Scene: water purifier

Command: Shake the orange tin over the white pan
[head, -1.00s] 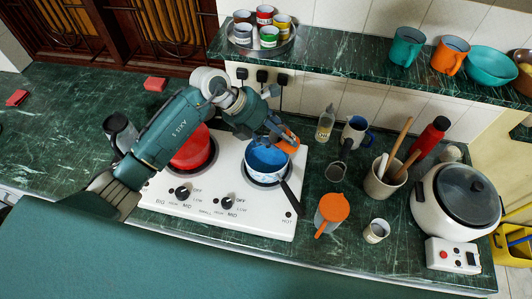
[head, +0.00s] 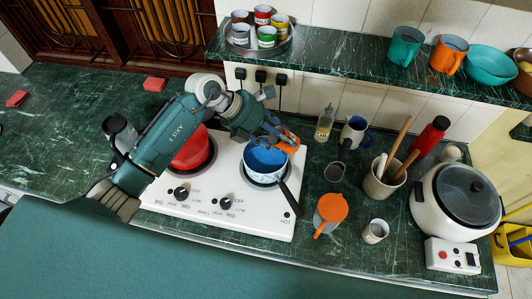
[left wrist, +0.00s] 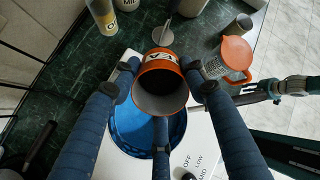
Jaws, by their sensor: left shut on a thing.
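The orange tin (head: 289,146) is in my left gripper (head: 282,138), over the back right rim of the white pan in the head view. In the left wrist view the tin (left wrist: 162,84) sits between the gripper's fingers (left wrist: 160,92), tipped so its open mouth shows; its inside is dark and I cannot tell what it holds. The white pan (head: 266,172) has a blue inside and a black handle, and stands on the right hotplate. Its blue inside (left wrist: 125,123) shows below the tin in the left wrist view.
A red pot (head: 192,150) stands on the left hotplate, under my left arm. The far left counter is mostly clear.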

